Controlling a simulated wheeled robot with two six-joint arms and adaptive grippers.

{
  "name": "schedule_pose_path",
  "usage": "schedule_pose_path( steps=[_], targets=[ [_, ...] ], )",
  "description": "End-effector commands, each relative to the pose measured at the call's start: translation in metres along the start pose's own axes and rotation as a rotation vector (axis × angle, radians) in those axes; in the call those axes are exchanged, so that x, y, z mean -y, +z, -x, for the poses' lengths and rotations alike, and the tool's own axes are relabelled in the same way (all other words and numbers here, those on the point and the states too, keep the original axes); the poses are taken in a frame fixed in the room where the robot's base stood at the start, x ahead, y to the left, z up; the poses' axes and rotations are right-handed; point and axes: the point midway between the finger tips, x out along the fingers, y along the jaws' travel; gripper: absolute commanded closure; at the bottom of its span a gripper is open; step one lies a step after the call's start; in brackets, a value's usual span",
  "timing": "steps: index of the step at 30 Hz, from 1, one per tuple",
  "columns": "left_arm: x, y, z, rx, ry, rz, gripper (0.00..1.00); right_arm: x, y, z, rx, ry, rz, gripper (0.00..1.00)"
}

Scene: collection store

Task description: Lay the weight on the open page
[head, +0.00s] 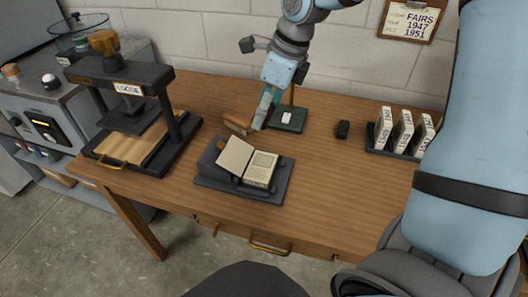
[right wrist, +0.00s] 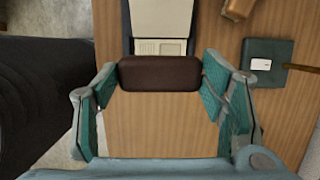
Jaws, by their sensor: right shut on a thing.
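My right gripper (head: 264,118) comes down from the top of the head view, above the table behind the open book. In the right wrist view its fingers (right wrist: 160,76) are shut on the weight (right wrist: 160,73), a dark brown rounded bar. My left gripper is not in view.
A green pad (head: 290,124) with a white label lies behind the book. A brown block (right wrist: 238,8) lies near it. A press (head: 118,78) stands left. A small dark block (head: 342,129) and a rack of labelled boxes (head: 376,150) are right. The front right tabletop is clear.

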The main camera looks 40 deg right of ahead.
Motion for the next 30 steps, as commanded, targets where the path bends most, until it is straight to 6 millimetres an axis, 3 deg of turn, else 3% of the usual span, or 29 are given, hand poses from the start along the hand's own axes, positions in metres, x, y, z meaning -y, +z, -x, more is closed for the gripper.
schedule_pose_path(
  steps=[1,8,12,18,29,30],
  targets=[
    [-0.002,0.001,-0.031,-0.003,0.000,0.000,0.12,0.000,-0.011,-0.035,-0.002,0.003,-0.001,0.74],
    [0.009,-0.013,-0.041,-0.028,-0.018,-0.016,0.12,-0.001,-0.031,-0.098,-0.003,0.003,-0.001,0.74],
    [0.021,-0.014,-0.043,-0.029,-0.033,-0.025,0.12,0.000,-0.036,-0.114,-0.001,0.001,-0.001,0.74],
    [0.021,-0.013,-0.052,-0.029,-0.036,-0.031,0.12,0.000,-0.047,-0.148,-0.003,0.002,-0.001,0.74],
    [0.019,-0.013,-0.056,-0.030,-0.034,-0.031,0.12,0.000,-0.047,-0.151,-0.001,0.000,0.000,0.74],
    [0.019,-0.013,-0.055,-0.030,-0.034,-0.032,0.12,0.000,-0.047,-0.151,-0.002,0.001,0.000,0.31]
  ],
)
